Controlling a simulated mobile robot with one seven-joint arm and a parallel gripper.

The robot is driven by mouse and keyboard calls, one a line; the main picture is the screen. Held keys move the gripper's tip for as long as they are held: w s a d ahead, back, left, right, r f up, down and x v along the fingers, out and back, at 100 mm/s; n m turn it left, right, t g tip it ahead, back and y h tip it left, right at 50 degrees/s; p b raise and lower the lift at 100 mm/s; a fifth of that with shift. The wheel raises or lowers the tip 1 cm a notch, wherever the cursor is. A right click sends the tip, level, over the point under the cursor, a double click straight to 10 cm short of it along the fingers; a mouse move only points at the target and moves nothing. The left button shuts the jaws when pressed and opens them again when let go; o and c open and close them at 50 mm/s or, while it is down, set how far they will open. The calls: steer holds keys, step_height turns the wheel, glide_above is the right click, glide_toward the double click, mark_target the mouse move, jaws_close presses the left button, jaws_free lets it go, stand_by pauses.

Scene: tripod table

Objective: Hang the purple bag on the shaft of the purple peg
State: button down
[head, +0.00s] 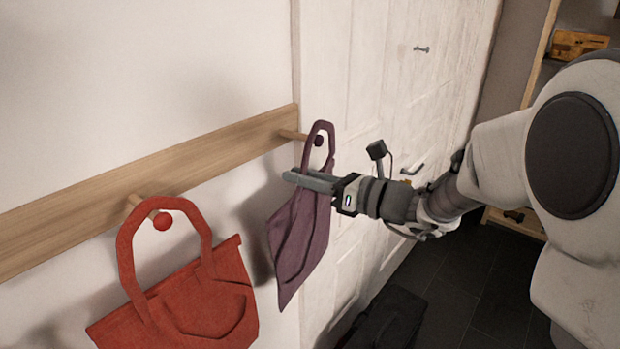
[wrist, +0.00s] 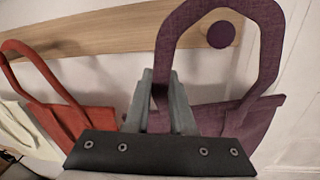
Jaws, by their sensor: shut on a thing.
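The purple bag (head: 300,236) hangs from my gripper (head: 295,178), tilted, below the right end of the rail. In the wrist view, my gripper (wrist: 160,88) is shut on one strand of the bag's handle (wrist: 167,45). The bag's body (wrist: 240,122) shows behind and right of the fingers. The purple peg (head: 318,141) has a round purple knob and a wooden shaft; its knob (wrist: 221,35) shows inside the handle loop in both views. The loop overlaps the peg in the head view; I cannot tell whether the peg passes through it.
A red bag (head: 192,300) hangs by its handle at the red-knobbed peg (head: 162,220) to the left. The wooden rail (head: 80,220) runs along the wall. A pale bag (wrist: 18,130) is at the wrist view's left edge. A white panelled door (head: 350,70) stands right of the rail.

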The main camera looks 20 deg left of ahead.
steer(key=shift+w+a, duration=0.15)
steer(key=shift+a, duration=0.2)
steer(key=shift+w+a+f+b, duration=0.3)
steer(key=shift+a+f, duration=0.05)
steer(key=shift+a, duration=0.35)
steer(key=shift+w+a+f+b, duration=0.1)
steer(key=shift+a+f+b, duration=0.05)
steer(key=shift+f+b, duration=0.3)
